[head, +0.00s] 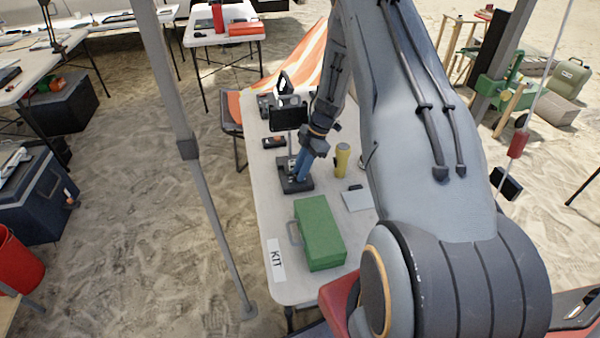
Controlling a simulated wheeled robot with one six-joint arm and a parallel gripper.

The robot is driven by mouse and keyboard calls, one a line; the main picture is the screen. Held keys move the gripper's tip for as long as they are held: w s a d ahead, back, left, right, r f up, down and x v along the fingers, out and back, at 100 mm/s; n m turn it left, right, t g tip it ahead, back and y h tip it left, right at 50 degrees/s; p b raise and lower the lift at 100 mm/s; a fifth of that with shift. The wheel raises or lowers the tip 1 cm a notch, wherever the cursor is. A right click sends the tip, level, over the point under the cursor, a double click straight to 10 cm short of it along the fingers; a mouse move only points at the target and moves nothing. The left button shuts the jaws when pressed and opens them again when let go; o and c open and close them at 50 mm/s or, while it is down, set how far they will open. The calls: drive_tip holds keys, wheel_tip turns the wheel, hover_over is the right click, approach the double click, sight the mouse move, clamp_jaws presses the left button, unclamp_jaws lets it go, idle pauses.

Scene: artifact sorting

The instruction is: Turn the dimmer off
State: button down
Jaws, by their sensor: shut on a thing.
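My gripper (302,171), with blue fingers, points down at a dark device (296,187) with a flat base on the white table. Its fingertips are at the device, and it is shut on part of it. The device appears to be the one with the dimmer, but the knob or slider cannot be made out at this size. The fingers and wrist hide part of the device.
On the white table (288,289) are a green case (319,232), a yellow flashlight (342,160), a white pad (357,199), a small black box (274,143) and a dark screen (288,116). A KIT label (275,261) lies at the left edge.

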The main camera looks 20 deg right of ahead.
idle(0.4)
drive_tip(key=c, duration=1.5)
unclamp_jaws()
drive_tip(key=shift+c, duration=0.2)
drive_tip(key=shift+w+d+r+b, duration=0.1)
drive_tip(key=shift+d+r+b, duration=0.15)
drive_tip(key=shift+r+b, duration=0.25)
drive_tip(key=b+v, duration=0.2)
drive_tip(key=v, duration=0.4)
drive_tip(key=shift+r, duration=0.35)
